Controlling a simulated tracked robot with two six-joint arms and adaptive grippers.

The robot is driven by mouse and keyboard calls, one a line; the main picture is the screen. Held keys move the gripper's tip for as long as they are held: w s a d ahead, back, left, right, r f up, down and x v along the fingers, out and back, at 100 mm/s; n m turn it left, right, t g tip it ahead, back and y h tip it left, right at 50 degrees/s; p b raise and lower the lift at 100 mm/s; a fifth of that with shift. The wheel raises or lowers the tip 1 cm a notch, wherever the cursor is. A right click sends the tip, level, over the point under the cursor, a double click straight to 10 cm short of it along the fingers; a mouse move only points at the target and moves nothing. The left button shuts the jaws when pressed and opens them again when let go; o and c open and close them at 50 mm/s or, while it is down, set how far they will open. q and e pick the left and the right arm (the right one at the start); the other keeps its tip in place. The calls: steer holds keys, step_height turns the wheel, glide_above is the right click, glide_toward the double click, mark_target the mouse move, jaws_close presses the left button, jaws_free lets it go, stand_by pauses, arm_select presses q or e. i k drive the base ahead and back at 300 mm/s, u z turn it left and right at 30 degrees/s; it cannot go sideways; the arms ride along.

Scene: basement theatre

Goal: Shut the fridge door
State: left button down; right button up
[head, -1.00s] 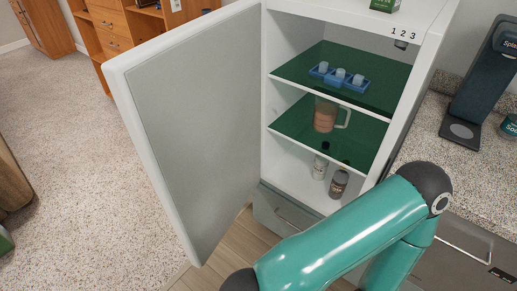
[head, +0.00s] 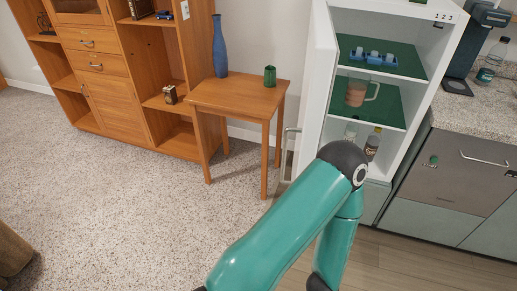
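The white fridge (head: 455,40) stands at the right with its interior showing. Its door (head: 318,95) is open, hinged on the left, and seen almost edge-on. A grey handle (head: 289,140) shows on the door's outer side. Green shelves inside hold a blue tray with small cups (head: 373,56) and a pitcher (head: 357,94); bottles (head: 373,143) stand below. One of my teal arms rises in front of the lower fridge and hides part of the door and lower compartment. Neither gripper is in view.
A wooden side table (head: 240,95) with a blue vase (head: 220,50) and green cup (head: 270,75) stands left of the door. A wooden cabinet (head: 125,70) is behind. A counter (head: 480,105) adjoins the fridge at right.

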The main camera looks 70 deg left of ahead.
mark_target(322, 53)
steer(key=u, duration=0.15)
steer(key=k, duration=0.4)
steer(key=z, duration=0.75)
steer(key=i, duration=0.1)
steer(key=u, duration=2.25)
steer(key=i, duration=1)
steer(key=z, duration=0.2)
steer(key=k, duration=0.6)
steer(key=u, duration=0.15)
